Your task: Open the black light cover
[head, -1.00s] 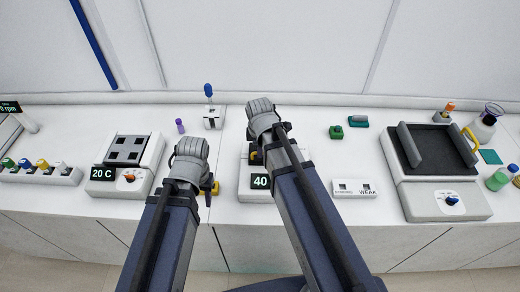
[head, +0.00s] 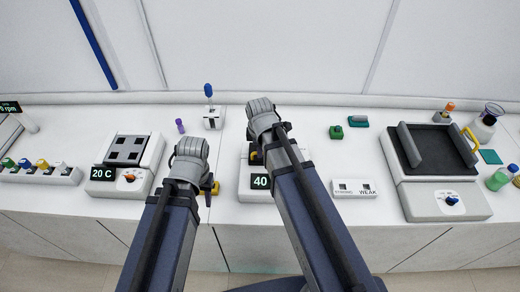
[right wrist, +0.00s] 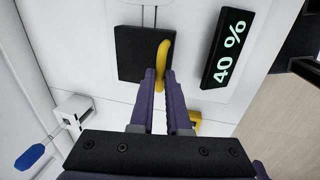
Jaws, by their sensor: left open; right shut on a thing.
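The black light cover (right wrist: 130,52) shows in the right wrist view as a flat dark plate on a white device. It has a curved yellow handle (right wrist: 163,62). My right gripper (right wrist: 160,84) is shut on this handle, one finger on each side. The cover looks flat against the device. In the head view my right gripper (head: 262,118) is over the device (head: 246,185), and the right arm hides most of the cover. My left gripper (head: 190,155) is left of the device; its fingertips are hidden, and it holds nothing I can see.
A display reading 40 % (right wrist: 228,45) is on the device front. A blue-topped stick in a white holder (head: 212,118) stands behind my left gripper. A yellow part (head: 214,188) is close beside that gripper. A STRONG/WEAK panel (head: 354,189) lies to the right.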

